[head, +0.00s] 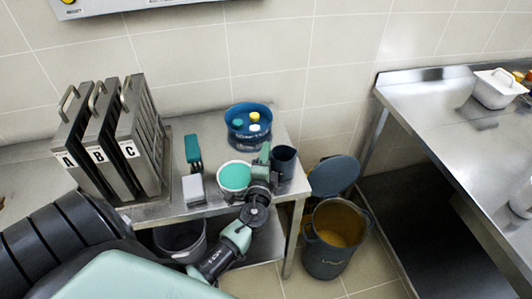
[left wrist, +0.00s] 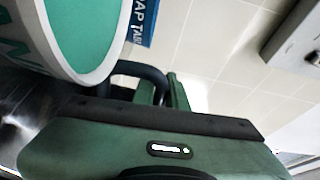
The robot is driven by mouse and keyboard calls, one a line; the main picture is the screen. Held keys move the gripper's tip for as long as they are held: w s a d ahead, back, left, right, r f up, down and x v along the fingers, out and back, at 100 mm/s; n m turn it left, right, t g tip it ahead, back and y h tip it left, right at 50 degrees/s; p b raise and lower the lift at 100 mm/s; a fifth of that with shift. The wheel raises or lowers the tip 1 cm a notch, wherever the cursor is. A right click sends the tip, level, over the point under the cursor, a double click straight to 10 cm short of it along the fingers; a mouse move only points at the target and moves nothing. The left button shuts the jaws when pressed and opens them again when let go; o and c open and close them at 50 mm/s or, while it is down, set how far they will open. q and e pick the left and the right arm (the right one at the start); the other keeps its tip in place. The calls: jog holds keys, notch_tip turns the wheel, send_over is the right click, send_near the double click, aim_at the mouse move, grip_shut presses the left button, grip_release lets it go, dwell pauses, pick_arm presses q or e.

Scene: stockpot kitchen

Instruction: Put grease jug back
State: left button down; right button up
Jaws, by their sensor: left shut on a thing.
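The dark grey-blue jug (head: 285,161), which I take as the grease jug, is upright at the right end of the steel side table (head: 215,208). My left gripper (head: 265,165) is at its left side, shut on its dark handle. The handle shows in the left wrist view (left wrist: 146,74) at the green jaws; most of the jug is hidden there. I cannot tell whether the jug's base touches the table. My right gripper is in neither view.
Left of my gripper stands a white tub with a teal top (head: 235,176). Behind is a blue bucket (head: 248,122) with coloured caps. Filter racks (head: 143,135) stand left. An open bin (head: 337,238) is on the floor right. The right steel counter (head: 450,115) has free room.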

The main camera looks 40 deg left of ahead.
pick_arm(q)
jog(key=c, duration=1.4)
grip_release()
jog(key=shift+f, duration=0.1)
jog(key=shift+c, duration=0.2)
jog(key=shift+r, duration=0.2)
jog(key=shift+s+d+f, duration=0.1)
jog(key=shift+s+f, duration=0.05)
jog(key=shift+s, duration=0.05)
jog(key=b+v, duration=0.3)
jog(key=v, duration=0.7)
jog(key=shift+s+d, duration=0.1)
jog(key=shift+s, duration=0.3)
jog(key=shift+s+d+r, duration=0.25)
jog(key=shift+s, duration=0.1)
